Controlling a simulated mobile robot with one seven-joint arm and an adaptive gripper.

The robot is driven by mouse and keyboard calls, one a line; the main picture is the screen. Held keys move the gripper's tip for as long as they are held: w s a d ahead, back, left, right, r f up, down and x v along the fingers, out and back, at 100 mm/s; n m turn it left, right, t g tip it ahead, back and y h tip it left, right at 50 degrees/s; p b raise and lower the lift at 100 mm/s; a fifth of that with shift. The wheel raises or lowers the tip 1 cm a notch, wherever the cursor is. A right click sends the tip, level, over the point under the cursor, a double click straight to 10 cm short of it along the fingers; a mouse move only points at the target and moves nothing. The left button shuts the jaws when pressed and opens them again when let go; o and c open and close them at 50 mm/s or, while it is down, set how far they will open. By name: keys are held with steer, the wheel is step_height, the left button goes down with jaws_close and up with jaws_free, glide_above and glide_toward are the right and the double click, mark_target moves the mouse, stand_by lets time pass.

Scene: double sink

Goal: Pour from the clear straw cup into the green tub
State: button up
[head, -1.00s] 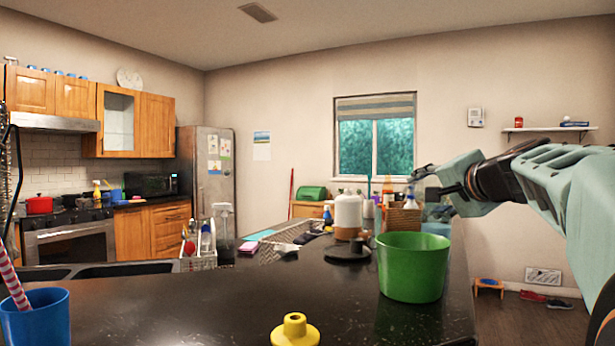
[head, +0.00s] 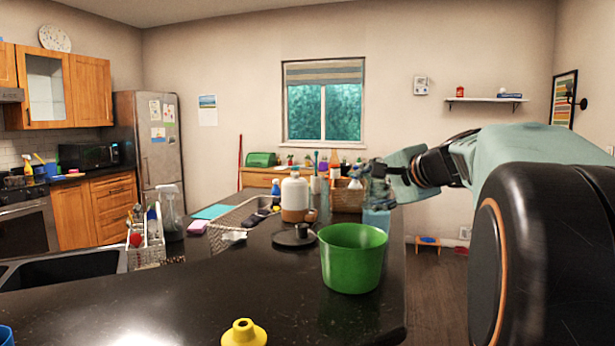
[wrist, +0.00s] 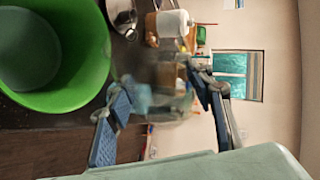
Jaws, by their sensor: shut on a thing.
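The green tub (head: 352,258) stands open on the dark counter near its right edge. It also shows large at the left of the sideways wrist view (wrist: 75,60). My gripper (head: 382,178) is behind and above the tub's right rim in the head view. It is shut on the clear straw cup (head: 378,218), which is see-through with a pale blue lower part. In the wrist view the cup (wrist: 168,85) sits between the two fingers and looks roughly upright, apart from the tub. I cannot make out its straw.
A yellow funnel-like piece (head: 244,333) is at the counter's front. A dark lid-like disc (head: 295,236) and a white-and-brown bottle (head: 295,195) stand behind the tub. A dish caddy (head: 146,250) is by the sink (head: 60,270).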

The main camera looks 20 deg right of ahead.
steer(key=shift+r+m+g+y+p, duration=0.55)
steer(key=shift+r+m+p, duration=0.45)
steer(key=shift+p, duration=2.5)
steer(key=shift+r+p, duration=0.15)
steer(key=shift+p, duration=0.45)
steer(key=r+m+g+y+p, duration=0.1)
steer(key=p, duration=0.4)
steer(key=shift+r+p, duration=0.3)
steer(key=r+m+g+y+p, duration=0.1)
steer(key=p, duration=0.5)
steer(key=shift+r+y, duration=0.2)
steer(key=shift+y, duration=0.05)
steer(key=shift+m+p, duration=0.4)
steer(key=shift+p, duration=0.2)
